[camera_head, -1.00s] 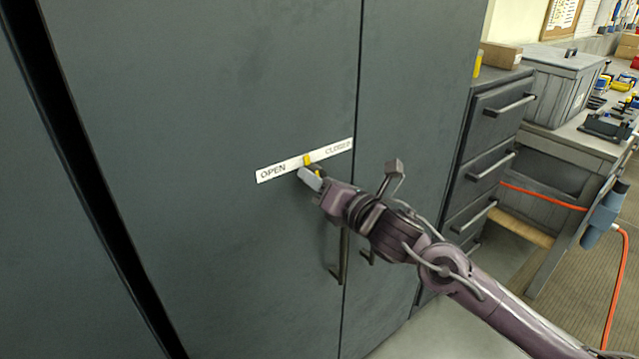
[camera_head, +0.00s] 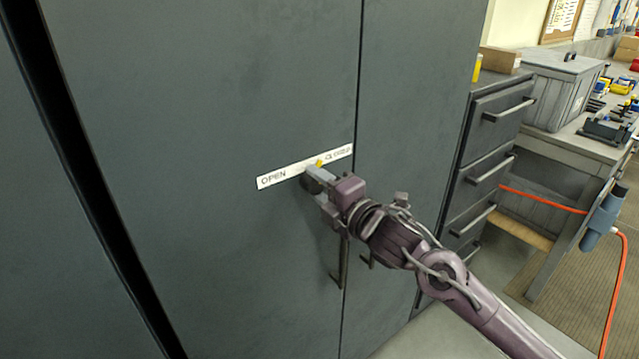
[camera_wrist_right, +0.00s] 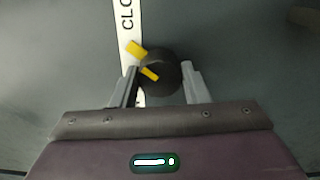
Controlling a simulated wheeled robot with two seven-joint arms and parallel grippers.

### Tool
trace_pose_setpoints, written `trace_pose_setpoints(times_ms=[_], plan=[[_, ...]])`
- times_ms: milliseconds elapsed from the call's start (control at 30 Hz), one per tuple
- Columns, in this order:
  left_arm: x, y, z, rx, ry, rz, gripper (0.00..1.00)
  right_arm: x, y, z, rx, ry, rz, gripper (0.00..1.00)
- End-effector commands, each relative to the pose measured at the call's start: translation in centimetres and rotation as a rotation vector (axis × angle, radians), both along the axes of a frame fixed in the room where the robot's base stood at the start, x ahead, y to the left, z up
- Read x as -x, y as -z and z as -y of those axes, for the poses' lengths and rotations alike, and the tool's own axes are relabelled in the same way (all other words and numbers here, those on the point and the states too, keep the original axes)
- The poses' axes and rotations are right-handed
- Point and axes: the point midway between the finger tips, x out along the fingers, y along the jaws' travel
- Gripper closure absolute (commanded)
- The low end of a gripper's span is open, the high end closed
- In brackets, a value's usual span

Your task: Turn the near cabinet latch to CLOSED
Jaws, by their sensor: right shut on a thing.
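The latch is a dark round knob (camera_wrist_right: 159,74) with a yellow mark, on the grey cabinet door (camera_head: 220,90). A white label strip (camera_head: 280,176) behind it reads OPEN at the left and CLOSED at the right. In the head view a yellow pointer (camera_head: 319,163) shows on the strip between the two words, nearer CLOSED. My right gripper (camera_head: 312,178) is at the latch, and in the right wrist view its two fingers (camera_wrist_right: 158,88) are on either side of the knob, shut on it. The gripper hides much of the knob in the head view. My left gripper is not in view.
Door handles (camera_head: 341,262) hang just below my right wrist. A drawer unit (camera_head: 490,155) stands to the right of the cabinet, with a workbench (camera_head: 575,148) beyond. An orange cable (camera_head: 545,200) runs there. The door face left of the label is clear.

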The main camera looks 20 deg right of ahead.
Motion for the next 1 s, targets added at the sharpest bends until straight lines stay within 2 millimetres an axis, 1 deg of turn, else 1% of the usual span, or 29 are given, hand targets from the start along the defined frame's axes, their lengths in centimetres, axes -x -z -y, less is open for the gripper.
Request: trace_pose_setpoints(times_ms=[100, 300, 800, 833, 967, 1000], plan=[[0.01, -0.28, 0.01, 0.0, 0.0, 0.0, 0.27, -0.01, -0.08, 0.02, -0.053, 0.001, -0.019, 0.82], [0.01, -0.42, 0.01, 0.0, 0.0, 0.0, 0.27, -0.01, -0.02, 0.02, -0.102, 0.001, -0.037, 0.82], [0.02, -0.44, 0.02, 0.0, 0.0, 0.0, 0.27, -0.02, 0.03, 0.02, -0.119, 0.001, -0.043, 0.82], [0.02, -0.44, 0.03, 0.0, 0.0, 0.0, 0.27, -0.02, 0.03, 0.02, -0.119, 0.001, -0.043, 0.56], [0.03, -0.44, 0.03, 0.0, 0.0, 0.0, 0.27, 0.0, 0.03, 0.01, -0.118, 0.001, -0.043, 0.39], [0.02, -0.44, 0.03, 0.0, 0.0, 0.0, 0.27, 0.0, 0.02, 0.01, -0.118, 0.001, -0.043, 0.37]])
